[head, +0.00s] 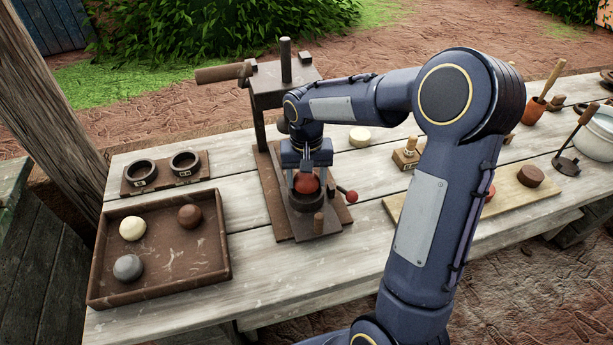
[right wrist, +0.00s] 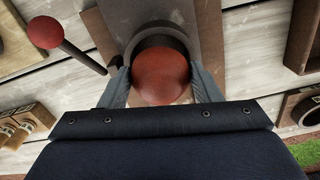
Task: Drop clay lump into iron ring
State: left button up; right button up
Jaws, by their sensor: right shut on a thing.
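My right gripper (head: 307,182) is shut on a red-brown clay lump (head: 306,183) in the middle of the head view. The lump (right wrist: 161,76) also shows between the two fingers in the right wrist view. A dark iron ring (head: 306,202) stands on the press base right below the lump. In the right wrist view the ring (right wrist: 158,37) shows behind the lump, which overlaps part of its opening. I cannot tell whether the lump touches the ring. My left gripper is not in view.
The press (head: 275,85) with its handle rises behind the gripper. A red-knobbed lever (head: 351,196) is close on the right. A brown tray (head: 160,292) with several lumps lies left, below a rack (head: 141,187) with two rings. A board (head: 500,200) lies right.

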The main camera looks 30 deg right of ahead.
jog(key=shift+f+b, duration=0.6)
jog(key=shift+f, duration=0.15)
dwell(1.0)
jog(key=o, duration=1.2)
notch_tip(320, 180, up, 8)
jog(key=shift+f, duration=0.2)
jog(key=shift+s+r, duration=0.25)
jog(key=shift+r, duration=0.05)
jog(key=s+a+n+t+y, duration=0.1)
jog(key=s+a+t, duration=0.1)
jog(key=s, duration=0.5)
jog(key=s+a+n+t+y, duration=0.1)
jog(key=s+a, duration=0.1)
jog(key=s, duration=0.5)
jog(key=s+a+n+t+y, duration=0.1)
jog(key=s+a+t, duration=0.1)
jog(key=s, duration=0.5)
jog(key=shift+s+a+r+t+y, duration=0.2)
jog(key=shift+a+t+y, duration=0.15)
jog(key=shift+a, duration=0.25)
